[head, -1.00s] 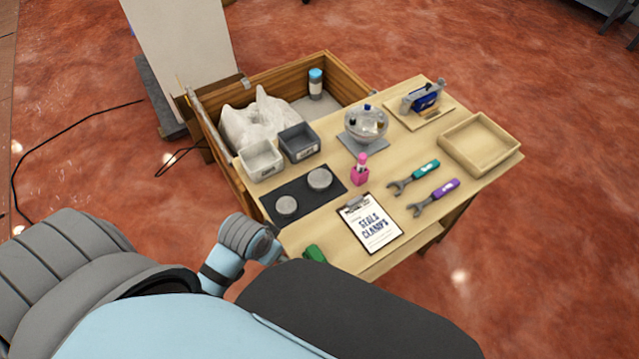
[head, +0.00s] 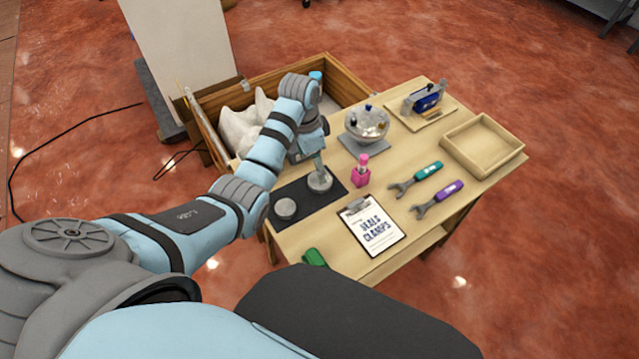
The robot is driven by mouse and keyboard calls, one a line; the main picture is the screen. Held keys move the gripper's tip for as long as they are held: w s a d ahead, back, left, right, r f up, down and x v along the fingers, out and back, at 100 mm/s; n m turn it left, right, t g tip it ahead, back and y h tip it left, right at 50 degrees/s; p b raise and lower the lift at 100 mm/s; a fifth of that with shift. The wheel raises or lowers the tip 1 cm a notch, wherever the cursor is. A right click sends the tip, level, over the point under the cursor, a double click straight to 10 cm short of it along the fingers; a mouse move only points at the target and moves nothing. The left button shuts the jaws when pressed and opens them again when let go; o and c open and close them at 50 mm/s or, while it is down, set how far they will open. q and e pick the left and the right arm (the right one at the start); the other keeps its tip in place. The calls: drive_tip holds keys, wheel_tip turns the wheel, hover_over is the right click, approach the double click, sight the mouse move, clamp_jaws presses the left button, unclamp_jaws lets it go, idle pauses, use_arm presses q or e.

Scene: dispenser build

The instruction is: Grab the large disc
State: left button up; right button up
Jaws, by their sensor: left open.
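Two grey discs lie on a black mat (head: 301,211) on the wooden table. The farther disc (head: 323,185) looks a little larger than the nearer disc (head: 285,208). My left gripper (head: 319,174) points down over the farther disc, its fingertips at or just above the disc's top. It is open. Its fingers hide part of that disc, and I cannot tell whether they touch it. My right gripper is out of view.
A pink bottle (head: 361,174) stands close right of the farther disc. A glass bowl (head: 367,124) stands behind. A clipboard (head: 371,226), two wrenches and an empty wooden tray (head: 482,147) are to the right. My left arm hides the small bins.

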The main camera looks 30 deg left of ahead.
sight(313, 184)
use_arm(q)
drive_tip(key=f, duration=0.2)
drive_tip(key=f+b, duration=0.1)
drive_tip(key=f, duration=0.1)
drive_tip(key=w+d+f+b, duration=0.1)
drive_tip(key=f, duration=0.2)
drive_tip(key=shift+r, duration=0.1)
drive_tip(key=c, duration=1.7)
